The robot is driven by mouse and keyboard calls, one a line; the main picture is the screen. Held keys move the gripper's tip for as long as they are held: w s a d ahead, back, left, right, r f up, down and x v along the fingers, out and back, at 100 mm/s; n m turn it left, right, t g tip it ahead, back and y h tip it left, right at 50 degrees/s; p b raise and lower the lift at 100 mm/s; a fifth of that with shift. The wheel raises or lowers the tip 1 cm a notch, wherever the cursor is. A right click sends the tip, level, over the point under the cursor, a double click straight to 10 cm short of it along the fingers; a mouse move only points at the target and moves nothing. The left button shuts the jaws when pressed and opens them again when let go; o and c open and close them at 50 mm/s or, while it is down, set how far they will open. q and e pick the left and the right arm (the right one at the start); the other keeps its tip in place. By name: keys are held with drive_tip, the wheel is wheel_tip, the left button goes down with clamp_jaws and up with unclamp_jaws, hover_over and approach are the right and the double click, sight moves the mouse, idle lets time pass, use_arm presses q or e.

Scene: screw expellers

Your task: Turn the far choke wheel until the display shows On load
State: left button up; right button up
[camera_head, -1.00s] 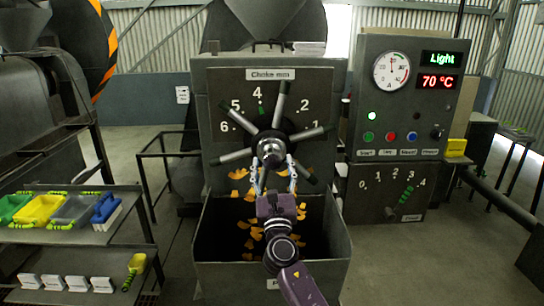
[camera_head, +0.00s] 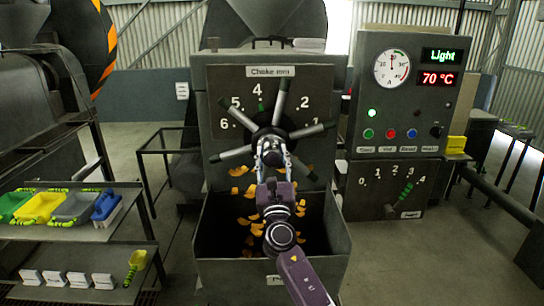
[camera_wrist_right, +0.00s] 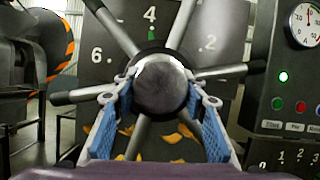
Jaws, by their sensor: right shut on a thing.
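The choke wheel (camera_head: 283,92) is a dark hub with several grey spokes tipped in black, on a panel labelled "Choke mm" with numbers around it. A green mark sits under the 4. My right gripper (camera_head: 272,150) is at the wheel's centre, its fingers shut on the hub (camera_wrist_right: 162,88). In the right wrist view the blue-padded fingers (camera_wrist_right: 165,115) lie on both sides of the round hub. The display (camera_head: 441,56) reads "Light" in green, with "70 °C" in red on the readout (camera_head: 438,80) below. My left gripper is not in view.
An open bin (camera_head: 272,268) with orange flakes falling into it stands below the wheel. The control box (camera_head: 409,110) with a gauge, buttons and a lower lever dial stands at right. A shelf (camera_head: 70,234) with coloured scoops is at left.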

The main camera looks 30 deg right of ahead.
clamp_jaws()
drive_tip(key=shift+f, duration=0.1)
drive_tip(key=m+h+b, duration=0.1)
drive_tip(key=m+b, duration=0.1)
drive_tip(key=m, duration=0.1)
drive_tip(key=shift+f+g, duration=0.1)
drive_tip(key=shift+g, duration=0.3)
drive_tip(key=shift+m+g+h+b, duration=0.55)
drive_tip(key=shift+m+h+b, duration=0.15)
drive_tip(key=shift+m, duration=0.8)
drive_tip(key=shift+m+g+h+b, duration=0.6)
drive_tip(key=shift+m+b, duration=0.2)
drive_tip(key=shift+m, duration=0.7)
drive_tip(key=o, duration=1.4)
unclamp_jaws()
drive_tip(key=shift+r, duration=0.2)
drive_tip(key=shift+c, duration=0.2)
